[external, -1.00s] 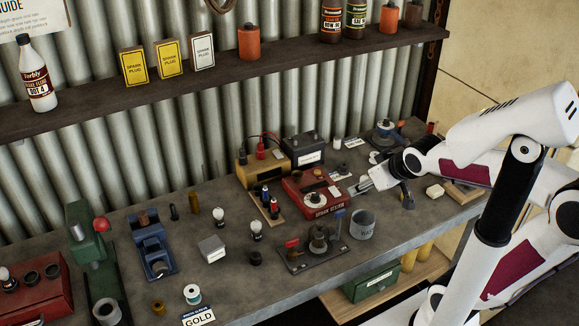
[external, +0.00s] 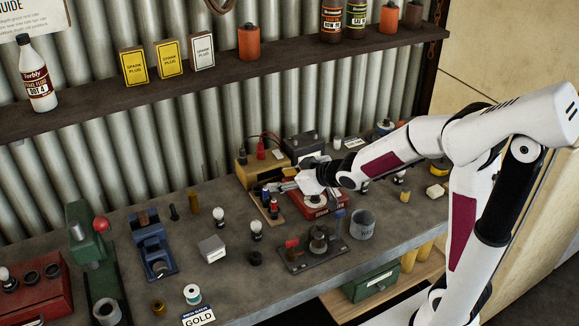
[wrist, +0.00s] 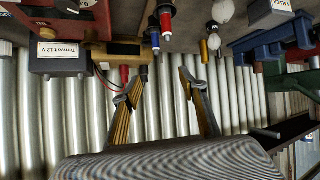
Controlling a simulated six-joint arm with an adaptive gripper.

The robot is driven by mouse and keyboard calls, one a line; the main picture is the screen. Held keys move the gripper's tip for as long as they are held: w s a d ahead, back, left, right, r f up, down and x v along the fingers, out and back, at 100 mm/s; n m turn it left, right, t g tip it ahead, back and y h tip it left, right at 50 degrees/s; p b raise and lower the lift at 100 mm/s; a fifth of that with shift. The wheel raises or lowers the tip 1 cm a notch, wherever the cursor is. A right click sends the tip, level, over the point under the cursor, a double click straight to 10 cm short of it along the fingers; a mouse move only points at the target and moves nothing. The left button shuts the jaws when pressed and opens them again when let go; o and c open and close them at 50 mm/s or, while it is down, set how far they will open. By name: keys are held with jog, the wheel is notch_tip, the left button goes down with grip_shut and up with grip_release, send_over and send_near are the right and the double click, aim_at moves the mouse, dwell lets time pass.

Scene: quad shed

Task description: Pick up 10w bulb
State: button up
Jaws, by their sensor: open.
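Two small bulbs with white globes stand on the bench, one at the back (external: 219,213) and one nearer the front (external: 256,227). Two white-globed bulbs also show at the top of the wrist view, an upper one (wrist: 222,11) and a lower one (wrist: 213,41). I cannot read any wattage on them. A further bulb (external: 5,273) sits at the red box on the far left. My gripper (wrist: 163,76) is open and empty, with both fingers apart. In the external view it hangs over the red tester, to the right of the bulbs.
Red and blue-handled parts (wrist: 153,38) stand close ahead of my fingers. A battery box (external: 305,150) is behind my gripper. The shelf (external: 190,84) runs above.

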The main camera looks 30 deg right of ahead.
aim_at(222, 211)
jog(key=a+f+n+y, duration=0.1)
jog(key=a+f, duration=0.1)
jog(key=a, duration=0.2)
jog(key=w+a+f+n+y, duration=0.1)
jog(key=a+f+y, duration=0.1)
jog(key=a, duration=0.3)
jog(key=a+f+y, duration=0.1)
jog(key=a+f, duration=0.2)
jog(key=a, duration=0.1)
jog(key=shift+w+a+n+g+y, duration=0.15)
jog(key=shift+w+n+g+y, duration=0.15)
jog(key=shift+w+n+y, duration=0.1)
jog(key=shift+s+a+f, duration=0.15)
jog(key=shift+a+f, duration=0.1)
jog(key=shift+a, duration=0.3)
jog(key=shift+a, duration=0.1)
jog(key=shift+x, duration=1.05)
jog(key=shift+w+a+f, duration=0.3)
jog(key=shift+w+f, duration=0.15)
jog(key=shift+w, duration=0.2)
jog(key=shift+w+a+f, duration=0.25)
jog(key=shift+w+f, duration=0.2)
jog(key=shift+w, duration=0.2)
jog(key=shift+x, duration=1.05)
